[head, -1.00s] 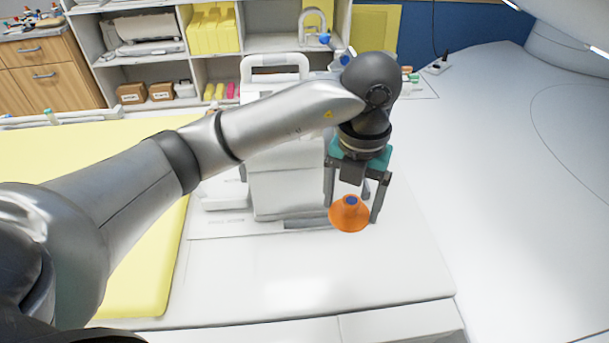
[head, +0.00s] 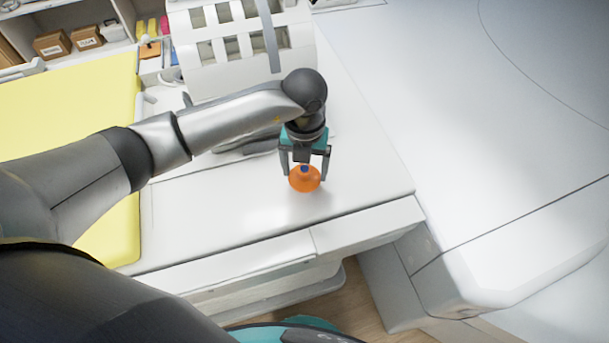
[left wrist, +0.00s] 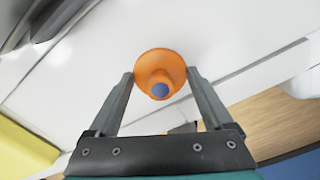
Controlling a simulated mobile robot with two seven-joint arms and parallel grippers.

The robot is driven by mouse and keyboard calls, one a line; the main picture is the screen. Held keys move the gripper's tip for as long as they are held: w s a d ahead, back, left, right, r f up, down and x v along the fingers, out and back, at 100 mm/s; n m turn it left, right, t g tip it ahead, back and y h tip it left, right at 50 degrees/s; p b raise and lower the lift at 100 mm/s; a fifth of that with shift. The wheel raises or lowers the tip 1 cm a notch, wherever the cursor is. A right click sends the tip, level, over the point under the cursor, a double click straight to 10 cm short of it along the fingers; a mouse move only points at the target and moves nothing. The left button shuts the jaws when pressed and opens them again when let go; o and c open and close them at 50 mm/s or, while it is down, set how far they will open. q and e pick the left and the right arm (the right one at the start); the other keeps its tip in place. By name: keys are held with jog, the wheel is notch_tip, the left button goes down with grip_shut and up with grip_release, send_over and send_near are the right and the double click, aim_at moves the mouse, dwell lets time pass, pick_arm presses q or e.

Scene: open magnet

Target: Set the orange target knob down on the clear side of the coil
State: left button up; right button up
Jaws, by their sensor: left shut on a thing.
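The orange target knob (head: 305,182) has a round flared base and a blue tip. My left gripper (head: 305,169) is shut on it, with one finger on each side, over the white table. The left wrist view shows the knob (left wrist: 150,62) between the two fingers, blue tip toward the camera. I cannot tell whether its base touches the table. The white coil (head: 228,62), a curved frame with several window openings, stands behind my left forearm, and its lower part is partly hidden. The knob is in front of the coil and to its right. My right gripper is out of view.
The white table (head: 220,220) is bare in front of the gripper and ends at a front edge. A yellow pad (head: 60,120) covers its left part. The large white magnet body (head: 500,150) lies to the right. Shelves with boxes (head: 85,38) stand at the back left.

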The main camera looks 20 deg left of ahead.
aim_at(304, 178)
pick_arm(q)
jog(key=shift+f, duration=1.65)
jog(key=shift+f, duration=0.15)
jog(key=o, duration=1.2)
jog(key=shift+c, duration=0.2)
notch_tip(304, 178, up, 12)
jog(key=shift+r, duration=0.15)
